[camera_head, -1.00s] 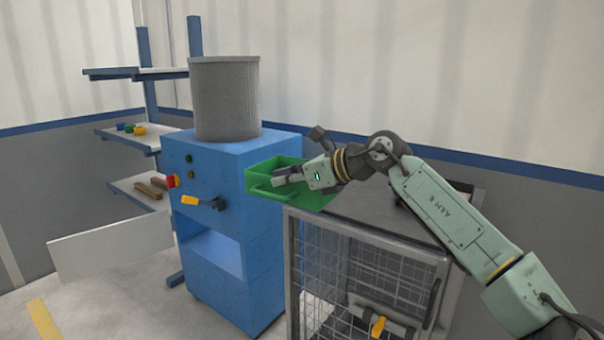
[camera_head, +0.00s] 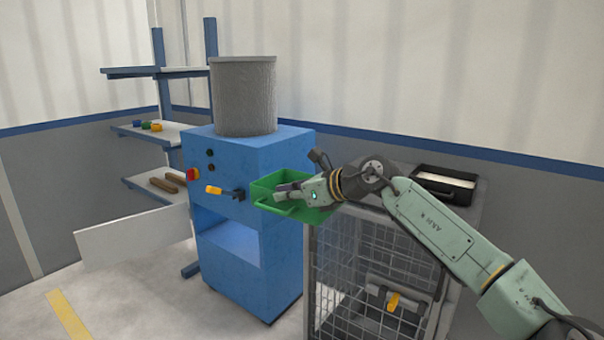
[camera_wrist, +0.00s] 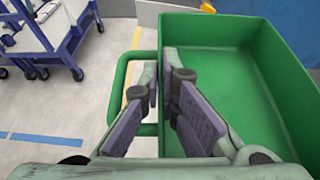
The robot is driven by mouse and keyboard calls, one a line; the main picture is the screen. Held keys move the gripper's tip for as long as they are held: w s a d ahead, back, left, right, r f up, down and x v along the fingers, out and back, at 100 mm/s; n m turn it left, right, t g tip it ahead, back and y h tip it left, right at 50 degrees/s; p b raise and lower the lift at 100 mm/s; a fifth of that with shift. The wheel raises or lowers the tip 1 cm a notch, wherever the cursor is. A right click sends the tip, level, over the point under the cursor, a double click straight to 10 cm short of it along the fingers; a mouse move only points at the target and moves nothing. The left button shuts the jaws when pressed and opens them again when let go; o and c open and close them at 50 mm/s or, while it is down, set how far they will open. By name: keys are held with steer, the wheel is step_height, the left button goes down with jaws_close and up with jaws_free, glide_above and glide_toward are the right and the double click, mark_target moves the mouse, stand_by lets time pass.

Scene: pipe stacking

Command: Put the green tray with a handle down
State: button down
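The green tray (camera_head: 275,187) is in front of the blue machine's right side in the head view, by the left edge of the wire cage's top. It looks empty in the wrist view (camera_wrist: 245,75). Its handle (camera_wrist: 122,75) is a green loop on the left side there. My gripper (camera_head: 282,190) is at the tray's handle side. In the wrist view my gripper (camera_wrist: 160,62) straddles the tray's wall, one finger inside the tray and one between wall and handle. The fingers look closed on the wall. Whether the tray's underside touches anything is hidden.
The blue machine (camera_head: 240,270) carries a grey cylinder (camera_head: 243,97) and a yellow-tipped lever (camera_head: 214,190) near the tray. A black bin (camera_head: 445,184) stands on the wire cage (camera_head: 380,265) behind my arm. Shelves (camera_head: 150,131) are at the left.

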step_height(320, 180, down, 30)
steer(key=w+d+m+t+h, duration=0.1)
steer(key=d+m+t+h, duration=0.1)
steer(key=m+t+h, duration=0.25)
steer(key=s+d+f+m+t+h, duration=0.1)
steer(key=s+f+m+h, duration=0.2)
steer(key=s+f, duration=0.6)
steer(key=s+f+m+h, duration=0.3)
steer(key=s+f, duration=0.6)
steer(key=f, duration=0.5)
steer(key=shift+d+f+m+t+h, duration=0.35)
steer(key=shift+d, duration=0.05)
